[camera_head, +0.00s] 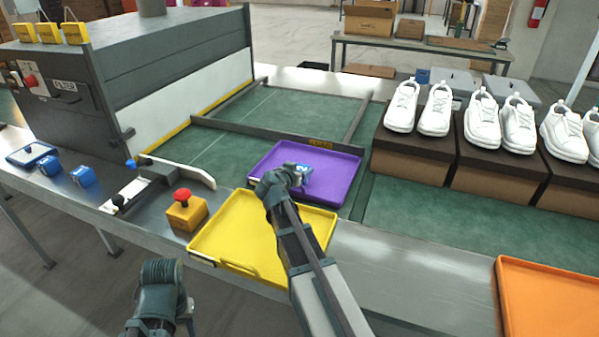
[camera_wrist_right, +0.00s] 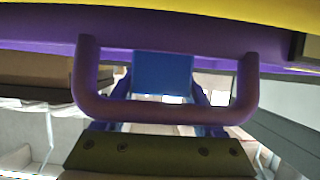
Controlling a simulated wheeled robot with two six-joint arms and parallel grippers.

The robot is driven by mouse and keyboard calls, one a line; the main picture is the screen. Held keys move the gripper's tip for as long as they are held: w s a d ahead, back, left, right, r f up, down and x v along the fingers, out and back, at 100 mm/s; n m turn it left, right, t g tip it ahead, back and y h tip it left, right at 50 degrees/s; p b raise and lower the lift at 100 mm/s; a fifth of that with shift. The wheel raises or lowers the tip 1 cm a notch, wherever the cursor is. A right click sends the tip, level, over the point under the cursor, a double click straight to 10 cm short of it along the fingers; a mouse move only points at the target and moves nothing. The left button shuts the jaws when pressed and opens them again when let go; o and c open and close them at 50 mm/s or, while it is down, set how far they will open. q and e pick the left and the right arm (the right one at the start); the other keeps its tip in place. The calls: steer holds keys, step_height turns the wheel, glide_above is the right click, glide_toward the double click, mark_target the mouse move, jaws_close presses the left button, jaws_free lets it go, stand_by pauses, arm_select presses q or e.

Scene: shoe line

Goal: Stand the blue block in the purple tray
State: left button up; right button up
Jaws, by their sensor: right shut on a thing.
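The purple tray (camera_head: 335,185) lies flat on the green mat in the middle of the line. My right gripper (camera_head: 298,178) reaches over the tray's left part and is shut on the blue block (camera_head: 306,172). In the right wrist view the blue block (camera_wrist_right: 162,74) shows between the fingers, behind the tray's purple handle (camera_wrist_right: 165,110). The gripper hides much of the block, and I cannot tell whether its base touches the tray floor. My left gripper (camera_head: 187,308) is low at the lower left, away from the tray; its jaw opening is unclear.
A yellow tray (camera_head: 207,240) lies in front of the purple tray, under my right arm. A red-topped button box (camera_head: 186,211) stands left. Shoe boxes (camera_head: 410,155) bearing white shoes stand right. An orange tray (camera_head: 545,300) is at the lower right. Blue items (camera_head: 83,176) lie far left.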

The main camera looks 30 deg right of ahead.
steer(key=shift+f, duration=0.25)
steer(key=o, duration=1.5)
steer(key=shift+r, duration=0.1)
steer(key=shift+r, duration=0.2)
steer(key=p+v, duration=0.4)
steer(key=v, duration=0.8)
steer(key=shift+p, duration=0.35)
